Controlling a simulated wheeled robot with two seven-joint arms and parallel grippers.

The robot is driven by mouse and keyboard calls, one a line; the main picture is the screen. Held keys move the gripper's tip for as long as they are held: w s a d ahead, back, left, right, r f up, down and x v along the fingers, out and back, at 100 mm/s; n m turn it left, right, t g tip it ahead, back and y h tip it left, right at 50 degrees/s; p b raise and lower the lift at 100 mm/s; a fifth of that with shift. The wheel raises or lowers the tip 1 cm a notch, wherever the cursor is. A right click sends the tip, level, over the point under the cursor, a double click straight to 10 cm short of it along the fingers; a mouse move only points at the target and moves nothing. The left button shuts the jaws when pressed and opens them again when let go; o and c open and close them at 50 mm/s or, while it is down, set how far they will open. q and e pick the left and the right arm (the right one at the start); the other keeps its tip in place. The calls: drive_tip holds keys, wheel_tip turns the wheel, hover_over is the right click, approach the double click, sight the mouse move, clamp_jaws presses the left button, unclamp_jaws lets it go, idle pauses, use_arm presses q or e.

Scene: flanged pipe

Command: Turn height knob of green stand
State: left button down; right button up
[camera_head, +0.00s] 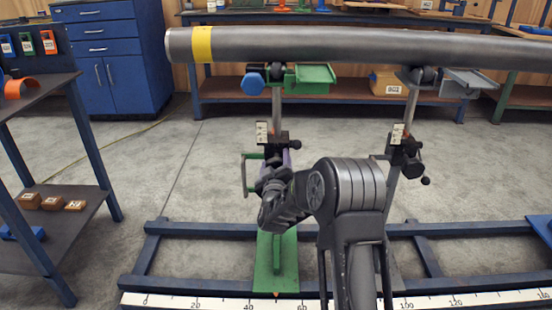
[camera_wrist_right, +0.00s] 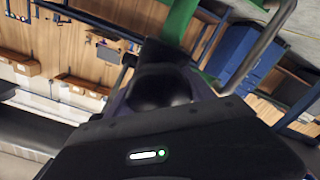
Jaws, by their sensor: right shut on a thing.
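The green stand (camera_head: 276,262) stands on the blue floor rails, with a green base plate, a grey post and a green tray (camera_head: 312,77) under the pipe. A black clamp (camera_head: 284,143) sits partway up its post, above my gripper. My right gripper (camera_head: 272,178) reaches in from the right and is shut at the height knob, which its fingers and wrist mostly hide in the head view. In the right wrist view a black rounded knob (camera_wrist_right: 160,90) shows just beyond the gripper body. My left gripper is in neither view.
A long grey pipe (camera_head: 350,45) with a yellow band lies across the top, resting on the green stand and a second, grey stand (camera_head: 405,150). A dark shelf table (camera_head: 60,215) stands at the left. A ruler strip (camera_head: 200,300) runs along the front rail.

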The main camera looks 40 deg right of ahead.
drive_tip(key=n+p, duration=0.2)
drive_tip(key=n, duration=0.2)
drive_tip(key=shift+a+n+p, duration=0.1)
drive_tip(key=shift+n+p, duration=0.2)
drive_tip(key=shift+n, duration=0.1)
drive_tip(key=n+p, duration=0.2)
drive_tip(key=n, duration=0.1)
drive_tip(key=shift+w+n, duration=0.1)
drive_tip(key=shift+n, duration=0.2)
drive_tip(key=n+p, duration=0.2)
drive_tip(key=n, duration=0.2)
drive_tip(key=shift+f+n, duration=0.15)
drive_tip(key=shift+n, duration=0.15)
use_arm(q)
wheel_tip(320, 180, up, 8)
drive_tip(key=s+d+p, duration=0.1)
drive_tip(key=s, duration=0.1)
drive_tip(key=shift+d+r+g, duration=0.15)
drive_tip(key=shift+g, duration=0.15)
use_arm(e)
drive_tip(key=shift+f+n, duration=0.15)
drive_tip(key=shift+n, duration=1.65)
drive_tip(key=o, duration=1.4)
drive_tip(key=shift+c, duration=0.2)
